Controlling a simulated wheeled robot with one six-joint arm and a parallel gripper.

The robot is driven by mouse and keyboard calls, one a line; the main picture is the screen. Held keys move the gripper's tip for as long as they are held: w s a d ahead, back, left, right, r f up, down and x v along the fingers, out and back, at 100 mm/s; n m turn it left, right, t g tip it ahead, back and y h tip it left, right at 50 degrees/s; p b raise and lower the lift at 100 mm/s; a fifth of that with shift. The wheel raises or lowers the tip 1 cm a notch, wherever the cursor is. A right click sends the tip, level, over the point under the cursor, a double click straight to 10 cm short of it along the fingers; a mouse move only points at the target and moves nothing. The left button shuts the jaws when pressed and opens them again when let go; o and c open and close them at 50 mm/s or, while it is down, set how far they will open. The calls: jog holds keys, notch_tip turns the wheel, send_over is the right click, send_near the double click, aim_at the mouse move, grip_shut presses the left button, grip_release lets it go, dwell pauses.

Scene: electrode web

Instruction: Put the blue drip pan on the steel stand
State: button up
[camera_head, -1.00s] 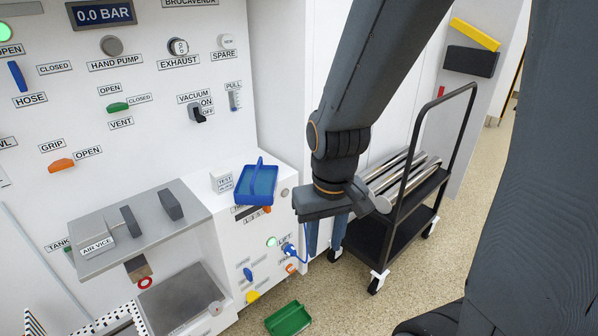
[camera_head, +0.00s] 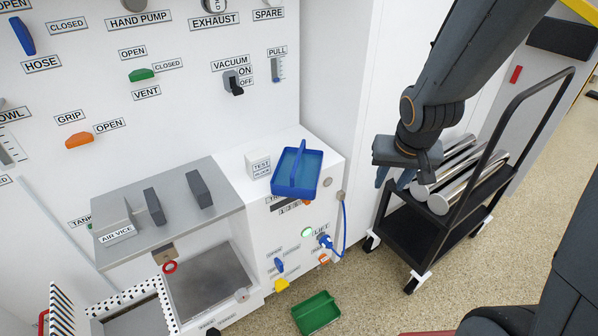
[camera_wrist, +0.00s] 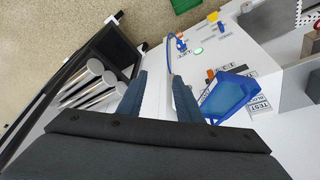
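The blue drip pan (camera_head: 311,172), a shallow tray with an upright handle, sits on top of the white cabinet, beside a white test block. It also shows in the wrist view (camera_wrist: 222,97). My gripper (camera_head: 394,181) is to the right of the pan, apart from it, above the floor near the black cart. In the wrist view its fingers (camera_wrist: 158,77) are apart with nothing between them. A flat steel plate (camera_head: 208,283) lies low to the left of the cabinet, below the air vice bench; I cannot tell whether it is the steel stand.
A black cart (camera_head: 400,238) with steel cylinders (camera_head: 447,195) stands at the right. A green tray (camera_head: 316,313) lies on the floor before the cabinet. A blue cable (camera_head: 344,225) hangs at the cabinet's right side. The grey vice bench (camera_head: 175,232) is left of the pan.

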jog(key=w+a+f+m+t+y+b, duration=0.1)
jog(key=w+f+t, duration=0.2)
jog(key=w, duration=0.8)
jog(key=m+t+y+b, duration=0.1)
jog(key=m+y+b, duration=0.2)
jog(key=y, duration=1)
send_near(299, 154)
jog(key=x, duration=0.2)
jog(key=shift+w+a+f, duration=0.25)
jog(key=shift+a+f, duration=0.05)
jog(key=shift+a, duration=0.2)
jog(key=shift+t, duration=0.3)
jog(key=shift+f+p+x, duration=0.1)
jog(key=shift+p+x, duration=0.2)
jog(key=shift+x, duration=1.45)
jog(key=shift+f+p+x, duration=0.15)
jog(key=shift+p+x, duration=0.15)
jog(key=shift+x, duration=1.45)
jog(key=shift+s, duration=0.2)
grip_shut()
